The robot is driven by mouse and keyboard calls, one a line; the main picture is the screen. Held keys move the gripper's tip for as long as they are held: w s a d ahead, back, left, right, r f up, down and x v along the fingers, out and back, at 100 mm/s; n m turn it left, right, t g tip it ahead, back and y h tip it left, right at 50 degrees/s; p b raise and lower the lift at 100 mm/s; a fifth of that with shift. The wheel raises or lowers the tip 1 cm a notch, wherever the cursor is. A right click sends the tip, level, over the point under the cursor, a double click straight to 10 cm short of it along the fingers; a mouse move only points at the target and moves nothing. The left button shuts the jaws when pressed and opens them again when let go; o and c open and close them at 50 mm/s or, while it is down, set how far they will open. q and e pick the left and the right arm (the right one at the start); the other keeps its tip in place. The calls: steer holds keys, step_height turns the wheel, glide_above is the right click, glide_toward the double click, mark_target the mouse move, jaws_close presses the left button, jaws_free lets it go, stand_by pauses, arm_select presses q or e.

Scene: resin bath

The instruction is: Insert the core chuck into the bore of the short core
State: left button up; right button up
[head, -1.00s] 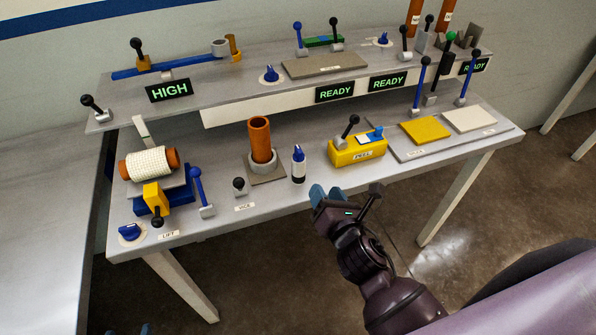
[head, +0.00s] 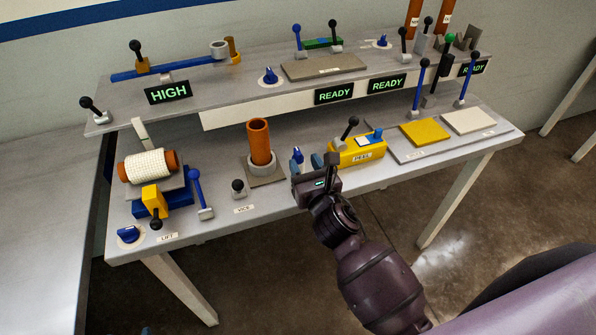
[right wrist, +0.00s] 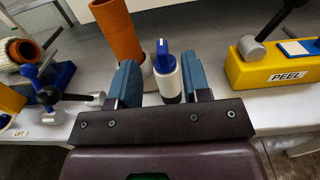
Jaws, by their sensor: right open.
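An orange tube, which seems to be the short core (head: 259,138), stands upright in a pale ring on a grey plate by the VICE label. It also shows in the right wrist view (right wrist: 118,28). A small upright piece with a blue top and white and black body, which seems to be the core chuck (right wrist: 166,72), stands just right of it. Its blue top shows in the head view (head: 297,154). My right gripper (head: 307,164) is open and empty. In the right wrist view the chuck appears between its blue fingers; depth is unclear. A bluish tip at the head view's bottom edge may be my left gripper.
A yellow PEEL box (head: 357,151) with a black lever stands close right of the right gripper. A wrapped roll (head: 148,166) lies on a stand at left, with a blue lever (head: 199,193) beside it. A raised shelf (head: 230,88) runs behind.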

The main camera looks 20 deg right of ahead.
mark_target(300, 156)
steer(key=shift+w+f, duration=0.2)
steer(key=shift+w, duration=2.05)
steer(key=shift+c, duration=0.4)
jaws_close()
